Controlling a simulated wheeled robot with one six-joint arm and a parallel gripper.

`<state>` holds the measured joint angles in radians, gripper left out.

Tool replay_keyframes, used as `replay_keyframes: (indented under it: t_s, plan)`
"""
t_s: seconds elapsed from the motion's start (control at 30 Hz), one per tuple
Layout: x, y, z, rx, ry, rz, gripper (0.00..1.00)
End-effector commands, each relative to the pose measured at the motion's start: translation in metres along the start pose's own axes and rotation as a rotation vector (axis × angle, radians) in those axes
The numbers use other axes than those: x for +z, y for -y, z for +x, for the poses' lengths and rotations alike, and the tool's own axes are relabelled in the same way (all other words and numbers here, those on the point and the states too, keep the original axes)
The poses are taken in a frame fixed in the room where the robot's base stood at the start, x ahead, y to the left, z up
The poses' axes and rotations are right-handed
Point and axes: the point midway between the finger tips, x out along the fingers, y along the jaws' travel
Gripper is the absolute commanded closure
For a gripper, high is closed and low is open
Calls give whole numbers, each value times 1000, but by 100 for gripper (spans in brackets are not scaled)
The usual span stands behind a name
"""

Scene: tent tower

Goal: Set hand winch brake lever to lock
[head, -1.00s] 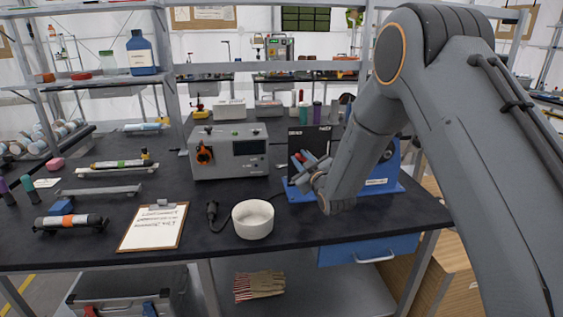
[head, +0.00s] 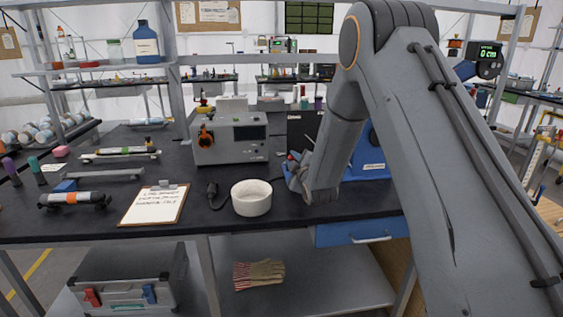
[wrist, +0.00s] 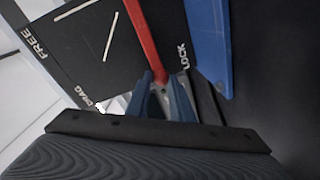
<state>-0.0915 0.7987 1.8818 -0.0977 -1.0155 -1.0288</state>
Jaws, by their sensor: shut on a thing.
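The hand winch (head: 366,160) is blue and stands at the right of the dark workbench, partly hidden by my arm. Its black plate (wrist: 85,45) carries the words FREE, DRAG and LOCK in the wrist view. The red brake lever (wrist: 143,30) runs down from the top of that view to my fingers. Its lower end lies between DRAG and LOCK, closer to the LOCK word. My gripper (wrist: 163,95) has blue fingers shut on the lever's end. In the head view my gripper (head: 295,172) is at the winch's left side, and the lever is mostly hidden.
A white bowl (head: 251,204) stands left of my gripper near the bench's front edge. A clipboard (head: 156,204) and a grey instrument box (head: 230,139) are further left. A blue drawer (head: 352,231) hangs under the bench.

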Motion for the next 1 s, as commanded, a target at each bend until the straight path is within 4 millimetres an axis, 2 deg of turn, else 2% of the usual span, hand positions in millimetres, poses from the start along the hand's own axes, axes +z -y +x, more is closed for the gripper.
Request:
replay_keyframes:
  t_s: [0.03, 0.37, 0.4, 0.47, 0.8, 1.0]
  plan:
    - [7, 4, -2, -9, 12, 0, 100]
    - [9, 6, -2, -12, 18, 0, 100]
    - [9, 6, -2, -12, 18, 0, 73]
    - [9, 6, -2, -12, 17, 0, 63]
    - [2, 5, -2, -8, 6, -2, 62]
    - [2, 4, -24, -8, 7, -2, 62]
